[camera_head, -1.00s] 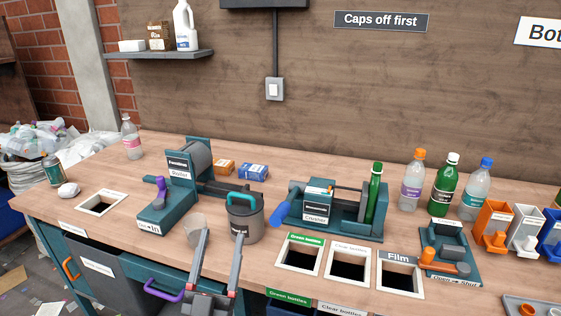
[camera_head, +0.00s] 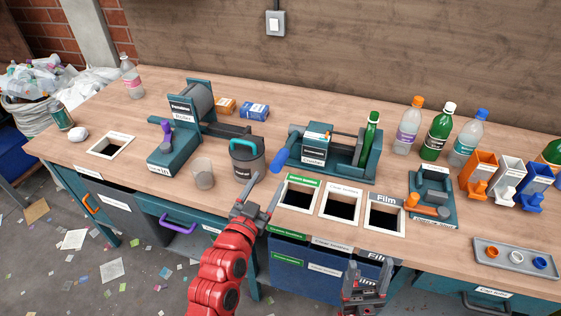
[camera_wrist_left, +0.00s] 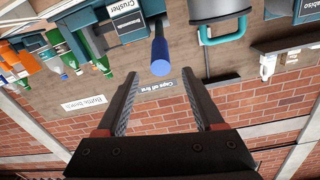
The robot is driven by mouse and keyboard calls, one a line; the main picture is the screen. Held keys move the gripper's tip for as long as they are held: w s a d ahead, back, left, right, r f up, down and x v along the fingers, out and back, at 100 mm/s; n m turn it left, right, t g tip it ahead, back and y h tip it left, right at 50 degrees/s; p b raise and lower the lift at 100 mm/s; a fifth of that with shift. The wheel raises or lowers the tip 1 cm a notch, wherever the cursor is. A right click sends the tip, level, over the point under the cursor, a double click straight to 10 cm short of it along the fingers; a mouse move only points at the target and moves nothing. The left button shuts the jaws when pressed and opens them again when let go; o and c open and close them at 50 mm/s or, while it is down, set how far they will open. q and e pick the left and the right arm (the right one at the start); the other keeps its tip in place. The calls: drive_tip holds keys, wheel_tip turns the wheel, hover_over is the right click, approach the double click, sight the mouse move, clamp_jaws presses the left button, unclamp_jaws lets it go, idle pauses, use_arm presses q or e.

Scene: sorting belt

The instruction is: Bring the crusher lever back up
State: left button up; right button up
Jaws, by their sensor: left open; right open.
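The teal crusher (camera_head: 312,165) stands on the bench with a green bottle (camera_head: 371,135) upright at its right end. Its blue lever handle (camera_head: 284,155) slants down to the lower left at the crusher's left side. My left gripper (camera_head: 258,197) is open and empty at the bench's front edge, below and left of the handle. In the left wrist view, which is upside down, the handle (camera_wrist_left: 160,50) shows end-on beyond the gap between the fingers, not touched. My right gripper (camera_head: 367,268) is open and empty, low in front of the bench below the film hole.
A grey bin with a teal handle (camera_head: 247,163) stands close left of the lever, with a clear cup (camera_head: 203,173) beside it. Labelled holes (camera_head: 341,203) lie in front of the crusher. Bottles (camera_head: 436,134) and a teal press (camera_head: 433,196) are to the right.

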sight(286, 148)
use_arm(q)
drive_tip(key=p+x, duration=0.2)
drive_tip(key=x, duration=0.8)
drive_tip(key=shift+w+d, duration=0.1)
drive_tip(key=shift+w, duration=0.05)
clamp_jaws()
idle(1.0)
